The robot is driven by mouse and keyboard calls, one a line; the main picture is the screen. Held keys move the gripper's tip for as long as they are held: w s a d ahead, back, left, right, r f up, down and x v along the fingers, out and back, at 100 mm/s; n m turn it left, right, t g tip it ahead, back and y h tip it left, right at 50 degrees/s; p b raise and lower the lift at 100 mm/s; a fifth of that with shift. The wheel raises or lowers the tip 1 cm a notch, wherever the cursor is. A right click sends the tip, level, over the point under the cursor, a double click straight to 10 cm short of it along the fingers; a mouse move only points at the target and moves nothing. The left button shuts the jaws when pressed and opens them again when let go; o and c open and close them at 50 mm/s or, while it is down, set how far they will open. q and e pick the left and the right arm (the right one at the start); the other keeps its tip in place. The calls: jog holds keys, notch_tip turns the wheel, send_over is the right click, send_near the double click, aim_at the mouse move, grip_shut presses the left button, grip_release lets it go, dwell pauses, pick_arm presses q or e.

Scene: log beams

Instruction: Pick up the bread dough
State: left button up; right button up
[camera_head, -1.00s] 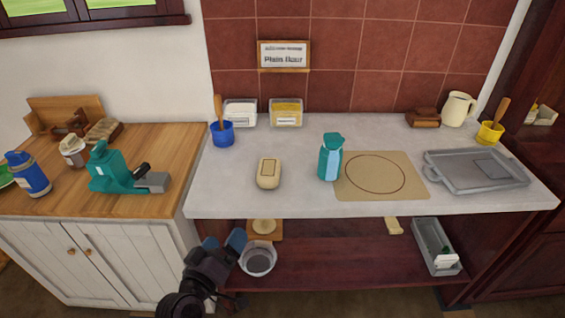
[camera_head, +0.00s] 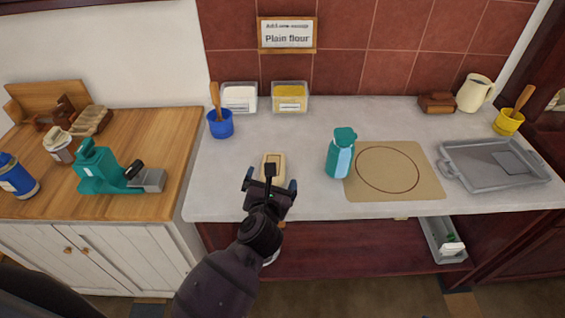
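The bread dough (camera_head: 274,158) is a pale, rounded block on the light grey counter, left of the teal bottle. My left gripper (camera_head: 270,184) is at the counter's front edge, over the near part of the dough. Its two fingers are spread apart, one to each side. The gripper hides the dough's near end, and I cannot tell whether the fingers touch it. My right gripper is not in view.
A grey tray (camera_head: 478,178) is further right. A blue pot (camera_head: 220,126) and two tubs stand behind. Counter space around the dough is clear.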

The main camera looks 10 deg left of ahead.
pick_arm(q)
notch_tip(320, 180, down, 3)
jog(key=n+g, duration=0.2)
jog(key=shift+n, duration=0.3)
jog(key=shift+s+a+f+n, duration=0.15)
jog(key=shift+a+f+n, duration=0.05)
jog(key=shift+n, duration=0.3)
jog(key=shift+x, duration=5.25)
jog(key=shift+s+a, duration=0.1)
jog(key=shift+a, duration=0.05)
jog(key=c, duration=1.2)
